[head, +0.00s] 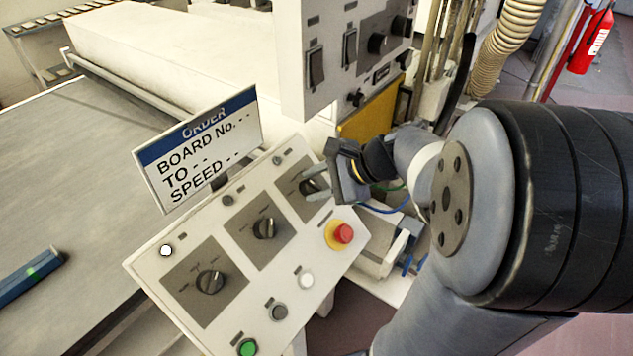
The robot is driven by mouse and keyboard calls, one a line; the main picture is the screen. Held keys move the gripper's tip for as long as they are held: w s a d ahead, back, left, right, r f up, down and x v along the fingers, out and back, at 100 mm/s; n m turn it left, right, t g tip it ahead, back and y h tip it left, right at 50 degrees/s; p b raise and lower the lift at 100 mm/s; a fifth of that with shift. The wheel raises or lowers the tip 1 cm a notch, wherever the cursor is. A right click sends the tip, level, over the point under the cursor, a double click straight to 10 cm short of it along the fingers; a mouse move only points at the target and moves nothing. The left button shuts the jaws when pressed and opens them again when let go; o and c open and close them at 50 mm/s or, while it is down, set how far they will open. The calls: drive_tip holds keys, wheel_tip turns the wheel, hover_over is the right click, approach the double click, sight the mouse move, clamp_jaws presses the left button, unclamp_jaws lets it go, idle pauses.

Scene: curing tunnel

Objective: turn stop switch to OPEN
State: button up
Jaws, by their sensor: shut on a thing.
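A slanted white control panel (187,242) carries three black rotary switches on grey plates: a left one (210,281), a middle one (264,228) and a right one (308,186). My gripper (318,189) reaches in from the right and is shut on the knob of the right switch. The fingers partly cover that knob, so its pointer direction is hidden. The small labels are too blurred to read, so I cannot tell which position is OPEN or which switch is named stop.
A red push button (343,233) on a yellow base sits just below my gripper. White (307,280), grey (278,311) and green (248,348) buttons line the panel's lower edge. An order sign (200,145) stands behind it. A white cabinet (291,60) with switches hangs above.

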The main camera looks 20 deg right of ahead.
drive_tip(key=o, duration=1)
drive_tip(key=shift+c, duration=0.2)
drive_tip(key=v, duration=1)
drive_tip(key=shift+s+d+r, duration=0.2)
drive_tip(key=shift+r, duration=0.05)
drive_tip(key=x, duration=1)
drive_tip(key=shift+w+a+f, duration=0.2)
drive_tip(key=shift+w+f, duration=0.05)
